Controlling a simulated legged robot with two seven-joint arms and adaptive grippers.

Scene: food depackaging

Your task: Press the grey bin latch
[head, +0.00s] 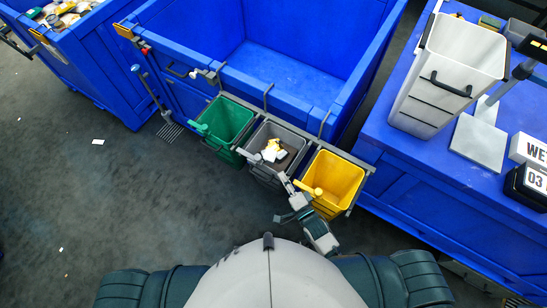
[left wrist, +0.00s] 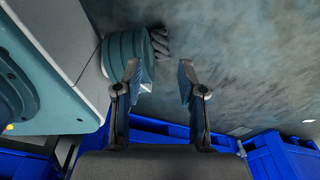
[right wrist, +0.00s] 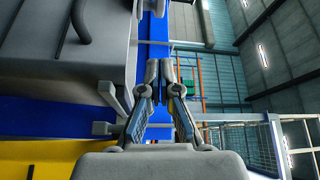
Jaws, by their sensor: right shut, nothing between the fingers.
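The grey bin (head: 292,138) hangs between the green and yellow bins, with pale scraps inside. Its grey latch (head: 247,155) sticks out at the front rim. My right gripper (head: 284,178) is shut and empty at the front of the grey bin, right of the latch. In the right wrist view the fingers (right wrist: 160,72) meet at their tips, beside a large grey surface with a bar-like part. Whether they touch the bin cannot be told. My left gripper (left wrist: 158,78) is open and empty above the floor, beside my body; it is outside the head view.
The green bin (head: 222,116) and yellow bin (head: 338,172) flank the grey one, each with its own latch. A large blue container (head: 290,75) stands behind. A blue bench with a white bin (head: 425,105) stands at right. Floor at left is mostly clear.

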